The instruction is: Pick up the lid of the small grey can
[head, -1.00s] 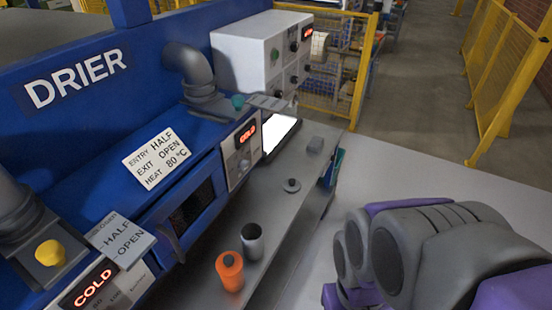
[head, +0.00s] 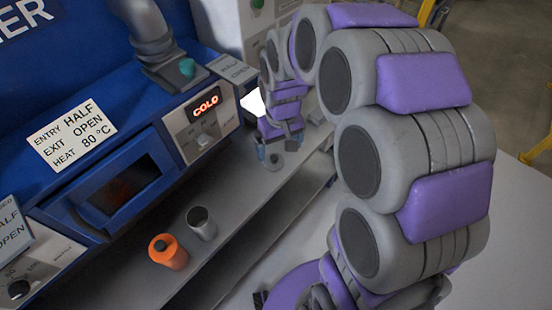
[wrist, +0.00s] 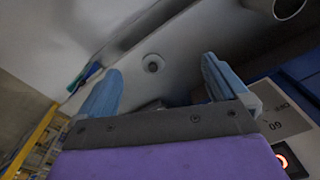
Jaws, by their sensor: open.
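The small grey can (head: 201,223) stands upright and open-topped on the grey ledge in the head view. Its open end also seems to show at the top right of the wrist view (wrist: 289,8). The lid, a small dark disc with a knob (head: 273,162), lies on the ledge farther back, partly hidden by my gripper. It shows clearly in the wrist view (wrist: 153,63), between and beyond the fingertips. My gripper (head: 277,146) is above the lid, its blue fingers (wrist: 160,78) spread apart with nothing between them.
An orange can (head: 167,252) with a dark top stands left of the grey can. The blue drier, with its red COLD display (head: 206,105), borders the ledge on the left. Its grey pipe (head: 146,30) rises behind. The ledge (head: 236,188) is clear between the grey can and the lid.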

